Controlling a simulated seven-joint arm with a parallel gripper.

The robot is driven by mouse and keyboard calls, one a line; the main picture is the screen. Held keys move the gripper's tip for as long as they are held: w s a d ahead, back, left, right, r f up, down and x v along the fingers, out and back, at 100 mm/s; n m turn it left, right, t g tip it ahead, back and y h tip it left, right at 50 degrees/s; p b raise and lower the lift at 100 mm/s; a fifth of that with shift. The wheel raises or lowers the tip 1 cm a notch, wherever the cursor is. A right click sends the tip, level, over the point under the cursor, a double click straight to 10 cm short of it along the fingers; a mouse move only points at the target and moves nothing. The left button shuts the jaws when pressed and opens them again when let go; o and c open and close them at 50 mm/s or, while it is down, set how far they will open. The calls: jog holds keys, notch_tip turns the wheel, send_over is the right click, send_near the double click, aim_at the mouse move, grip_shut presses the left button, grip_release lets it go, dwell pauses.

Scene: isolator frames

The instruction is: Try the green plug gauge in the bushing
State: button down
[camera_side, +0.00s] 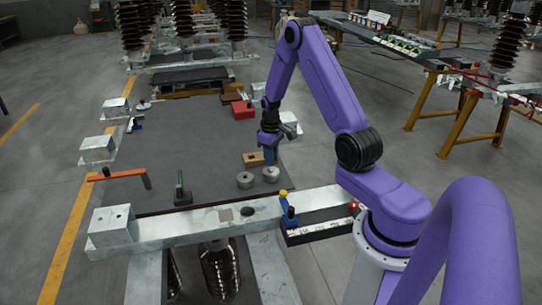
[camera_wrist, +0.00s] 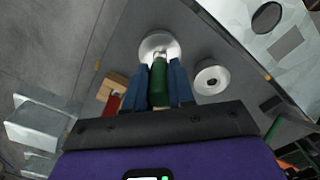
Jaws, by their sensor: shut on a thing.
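My gripper (camera_side: 270,158) is shut on the green plug gauge (camera_wrist: 159,82), whose green body lies between the two blue fingers in the wrist view. A round metal bushing (camera_wrist: 160,42) is right beyond the gauge's far end there, partly covered by it; I cannot tell whether they touch or whether the gauge is in its bore. In the side view that bushing (camera_side: 271,175) stands on the dark mat just under the fingertips. A second round metal bushing (camera_side: 245,180) stands to its left, and its hole shows in the wrist view (camera_wrist: 211,78).
A wooden block (camera_side: 253,159) is close behind the bushings. A galvanised beam (camera_side: 160,230) crosses the front, with a blue and yellow tool (camera_side: 288,210) at it. A green-handled item (camera_side: 181,190) and an orange-handled tool (camera_side: 125,174) are left. The mat's middle is clear.

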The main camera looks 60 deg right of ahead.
jog(key=shift+f, duration=1)
jog(key=shift+r, duration=0.2)
dwell(1.1)
jog(key=shift+r, duration=3.6)
